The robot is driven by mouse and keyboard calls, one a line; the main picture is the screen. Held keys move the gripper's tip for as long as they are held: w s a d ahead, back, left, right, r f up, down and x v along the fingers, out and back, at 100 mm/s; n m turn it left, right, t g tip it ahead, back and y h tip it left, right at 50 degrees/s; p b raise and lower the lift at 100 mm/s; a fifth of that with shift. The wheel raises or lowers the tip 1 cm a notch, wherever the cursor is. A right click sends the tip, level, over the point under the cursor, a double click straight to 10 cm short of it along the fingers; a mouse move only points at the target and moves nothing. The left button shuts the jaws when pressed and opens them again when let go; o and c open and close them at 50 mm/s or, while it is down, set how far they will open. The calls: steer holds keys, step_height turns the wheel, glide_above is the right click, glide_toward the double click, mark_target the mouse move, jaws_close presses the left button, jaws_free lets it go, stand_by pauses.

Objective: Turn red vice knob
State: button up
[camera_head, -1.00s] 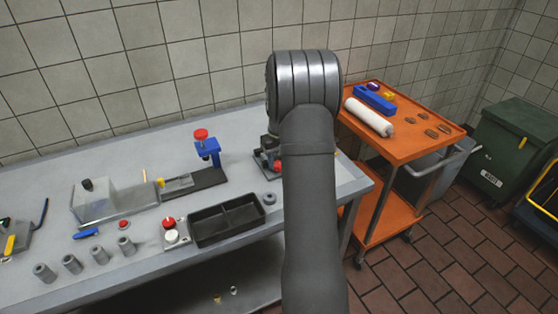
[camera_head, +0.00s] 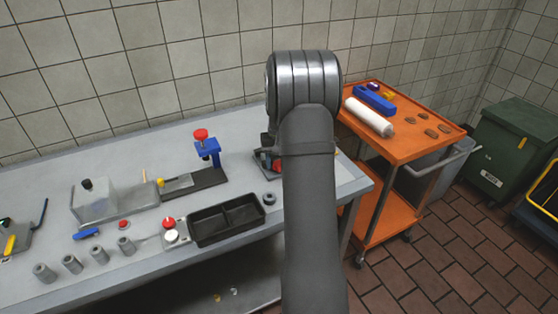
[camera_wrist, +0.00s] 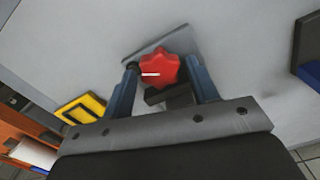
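The red star-shaped knob (camera_wrist: 160,71) shows in the wrist view, above a dark grey vice part (camera_wrist: 172,95). My gripper (camera_wrist: 163,66) has its two blue fingers spread, one on each side of the knob. A gap shows between the knob and each finger, so it looks open and empty. I cannot tell how deep the knob sits between the fingertips.
The grey workbench (camera_head: 120,262) also holds a blue stand with a red top (camera_head: 207,147), a black divided tray (camera_head: 228,235) and several grey cylinders. An orange cart (camera_head: 402,155) stands right of the bench. A yellow-and-black block (camera_wrist: 82,108) lies left in the wrist view.

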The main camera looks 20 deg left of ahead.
steer(key=shift+o, duration=0.5)
steer(key=shift+r, duration=0.1)
step_height(320, 180, up, 17)
steer(key=shift+r, duration=0.15)
stand_by(0.4)
step_height(320, 180, down, 18)
steer(key=shift+r, duration=0.2)
stand_by(0.3)
steer(key=shift+r, duration=0.1)
